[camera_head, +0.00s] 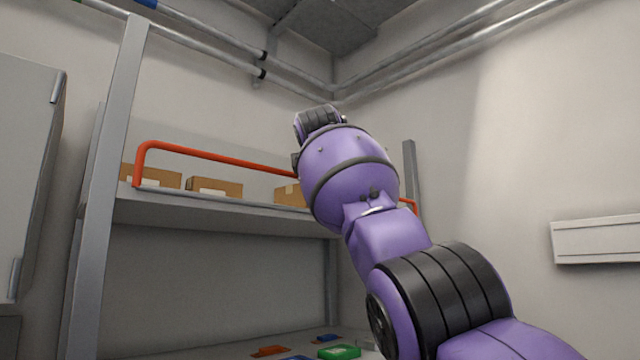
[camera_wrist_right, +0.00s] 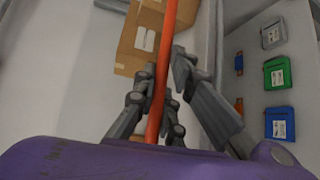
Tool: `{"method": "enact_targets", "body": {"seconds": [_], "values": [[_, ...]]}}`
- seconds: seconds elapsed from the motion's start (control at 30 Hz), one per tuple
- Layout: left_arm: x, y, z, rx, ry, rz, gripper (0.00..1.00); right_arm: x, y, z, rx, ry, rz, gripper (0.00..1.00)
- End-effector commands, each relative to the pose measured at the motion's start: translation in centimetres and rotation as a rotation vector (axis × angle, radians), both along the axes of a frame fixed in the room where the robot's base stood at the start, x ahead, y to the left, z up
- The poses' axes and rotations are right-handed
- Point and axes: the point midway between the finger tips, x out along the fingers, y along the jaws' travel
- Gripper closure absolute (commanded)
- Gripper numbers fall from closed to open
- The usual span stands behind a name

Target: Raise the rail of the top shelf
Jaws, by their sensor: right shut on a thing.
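The orange rail (camera_head: 215,157) runs along the front of the top shelf (camera_head: 230,208), standing above the shelf edge. Its left end bends down to the shelf near the left post. Its right end shows just past my right arm. My right arm reaches up in front of the rail and hides part of it; its gripper is hidden in the head view. In the right wrist view my right gripper (camera_wrist_right: 165,95) has its fingers on either side of the rail (camera_wrist_right: 160,85) and is shut on it. My left gripper is in neither view.
Cardboard boxes (camera_head: 213,187) sit on the top shelf behind the rail; they also show in the wrist view (camera_wrist_right: 135,62). Blue, green and orange items (camera_head: 338,351) lie on the lower shelf. A grey post (camera_head: 108,190) stands at the left. Pipes run overhead.

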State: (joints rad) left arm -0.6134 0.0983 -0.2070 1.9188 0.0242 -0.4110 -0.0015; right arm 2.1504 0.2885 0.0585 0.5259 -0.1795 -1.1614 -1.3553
Motion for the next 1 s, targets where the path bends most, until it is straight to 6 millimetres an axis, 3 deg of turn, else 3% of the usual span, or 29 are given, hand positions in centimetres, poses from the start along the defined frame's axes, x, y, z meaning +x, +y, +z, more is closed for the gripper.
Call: {"method": "enact_targets", "body": {"seconds": [0.5, 0.53, 0.67, 1.0], "values": [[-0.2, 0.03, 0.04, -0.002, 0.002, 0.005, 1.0, -0.44, -0.08, 0.47, -0.017, 0.003, 0.002, 1.0], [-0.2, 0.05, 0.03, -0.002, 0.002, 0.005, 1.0, -0.44, -0.08, 0.47, -0.017, 0.003, 0.002, 0.89], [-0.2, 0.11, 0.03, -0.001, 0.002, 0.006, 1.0, -0.43, -0.08, 0.38, -0.015, 0.005, 0.002, 0.72], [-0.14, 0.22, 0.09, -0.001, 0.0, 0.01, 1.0, -0.34, -0.09, 0.1, -0.013, 0.011, 0.002, 0.71]]}}
